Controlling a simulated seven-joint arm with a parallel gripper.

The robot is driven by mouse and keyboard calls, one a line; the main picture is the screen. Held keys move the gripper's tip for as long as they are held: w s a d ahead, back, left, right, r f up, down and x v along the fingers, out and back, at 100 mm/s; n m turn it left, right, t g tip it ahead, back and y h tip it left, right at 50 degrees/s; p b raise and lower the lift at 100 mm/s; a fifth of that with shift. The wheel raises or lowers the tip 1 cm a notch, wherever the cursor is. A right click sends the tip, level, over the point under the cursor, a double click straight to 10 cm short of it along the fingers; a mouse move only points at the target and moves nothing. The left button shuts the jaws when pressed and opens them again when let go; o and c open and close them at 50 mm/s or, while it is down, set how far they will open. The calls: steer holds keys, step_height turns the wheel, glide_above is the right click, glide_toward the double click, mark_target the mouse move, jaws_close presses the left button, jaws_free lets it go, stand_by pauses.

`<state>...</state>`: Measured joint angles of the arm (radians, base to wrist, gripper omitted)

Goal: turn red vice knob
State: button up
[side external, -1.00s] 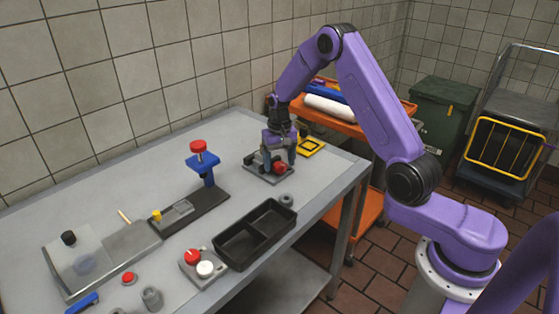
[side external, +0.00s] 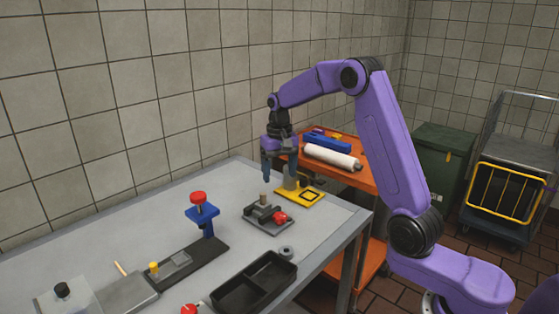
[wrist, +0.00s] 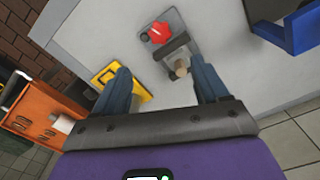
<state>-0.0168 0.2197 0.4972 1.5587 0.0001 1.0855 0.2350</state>
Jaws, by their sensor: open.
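The vice (side external: 262,221) is a small grey block on a dark base near the far end of the table. Its red knob (side external: 281,217) is on the right side in the side view. A light brown round peg (side external: 264,199) stands upright in the vice. In the wrist view the red knob (wrist: 159,32) lies beyond the vice jaws and the peg (wrist: 181,68). My gripper (side external: 278,178) is open and empty, raised above and behind the vice, apart from the knob. In the wrist view my gripper's (wrist: 160,66) fingers are spread, with the peg showing between them.
A yellow fixture (side external: 316,200) stands right behind the vice, close to my fingers. A blue press with a red top (side external: 202,214) stands to the left. A black divided tray (side external: 233,294) and a grey ring (side external: 286,252) lie in front. An orange cart (side external: 368,180) adjoins the far end.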

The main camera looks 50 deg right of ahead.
mark_target(281, 216)
step_height(281, 216, up, 4)
steer(key=shift+f, duration=0.25)
steer(key=shift+c, duration=1.4)
steer(key=f+n, duration=0.4)
steer(key=f, duration=0.2)
steer(key=f+n, duration=0.4)
steer(key=f, duration=0.1)
steer(key=f+n, duration=0.4)
steer(key=f, duration=0.2)
steer(key=shift+s+d+f, duration=0.1)
steer(key=shift+s+f, duration=0.2)
